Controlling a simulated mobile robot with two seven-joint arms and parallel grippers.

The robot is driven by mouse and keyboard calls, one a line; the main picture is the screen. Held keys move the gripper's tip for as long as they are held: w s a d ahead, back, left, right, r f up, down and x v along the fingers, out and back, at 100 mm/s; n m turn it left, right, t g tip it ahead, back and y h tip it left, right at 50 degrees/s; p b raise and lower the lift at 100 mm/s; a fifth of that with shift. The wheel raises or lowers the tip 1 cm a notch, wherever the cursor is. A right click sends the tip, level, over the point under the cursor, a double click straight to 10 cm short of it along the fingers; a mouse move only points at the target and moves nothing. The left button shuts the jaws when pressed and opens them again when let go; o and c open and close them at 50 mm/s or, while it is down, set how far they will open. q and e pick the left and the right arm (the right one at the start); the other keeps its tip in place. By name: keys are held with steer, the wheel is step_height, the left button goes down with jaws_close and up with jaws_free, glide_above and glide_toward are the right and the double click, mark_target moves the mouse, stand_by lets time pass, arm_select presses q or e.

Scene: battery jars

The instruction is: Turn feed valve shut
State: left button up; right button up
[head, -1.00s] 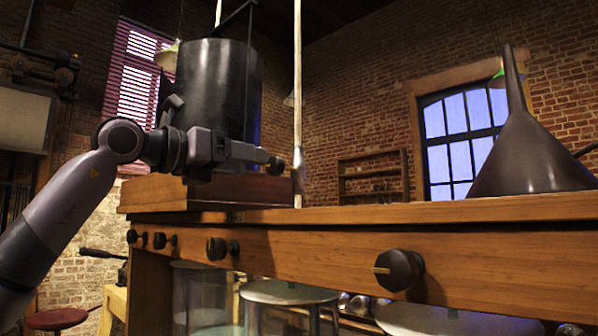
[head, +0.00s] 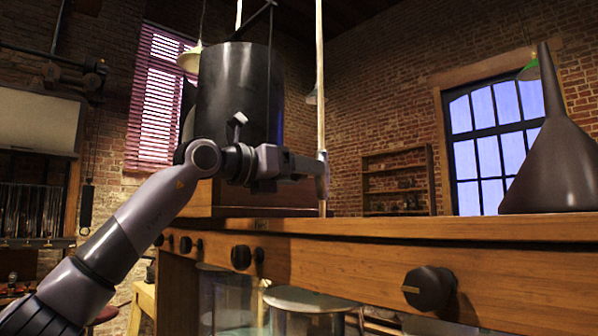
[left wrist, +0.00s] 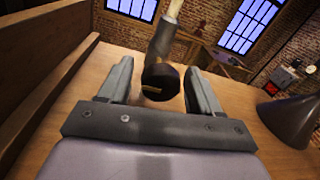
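A dark round knob (left wrist: 160,82) with a brass pointer mark sits at the lower end of a pale upright pipe; it looks like the feed valve. In the head view the pipe (head: 320,90) rises above the bench, and my gripper hides most of the knob. My left gripper (head: 318,172) reaches in from the left at the foot of the pipe. In the left wrist view my left gripper (left wrist: 160,88) has its fingers apart, with the knob in the space between them. A gap shows on both sides of the knob. My right gripper is in neither view.
A large dark cylinder (head: 238,100) stands behind my arm. A wooden bench (head: 350,260) carries several dark knobs, one of them near right (head: 428,289). A dark funnel (head: 552,165) stands on its right end. Glass jars (head: 235,300) sit below.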

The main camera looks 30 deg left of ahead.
arm_select(q)
steer(key=c, duration=1)
steer(key=shift+o, duration=0.2)
steer(key=m+p, duration=0.2)
steer(key=shift+r+m, duration=0.15)
steer(key=shift+m, duration=0.25)
steer(key=m+p, duration=0.2)
steer(key=shift+m, duration=0.3)
steer(key=m+p, duration=0.2)
steer(key=m, duration=0.1)
steer(key=m+p, duration=0.2)
steer(key=m, duration=0.2)
steer(key=shift+m+g+y, duration=0.3)
steer(key=shift+m+y, duration=0.1)
steer(key=shift+f+m+y+p, duration=0.15)
steer(key=shift+m+p, duration=0.35)
steer(key=shift+m, duration=0.5)
steer(key=shift+f+m+y+p, duration=0.15)
steer(key=shift+m+p, duration=0.3)
steer(key=shift+m, duration=0.55)
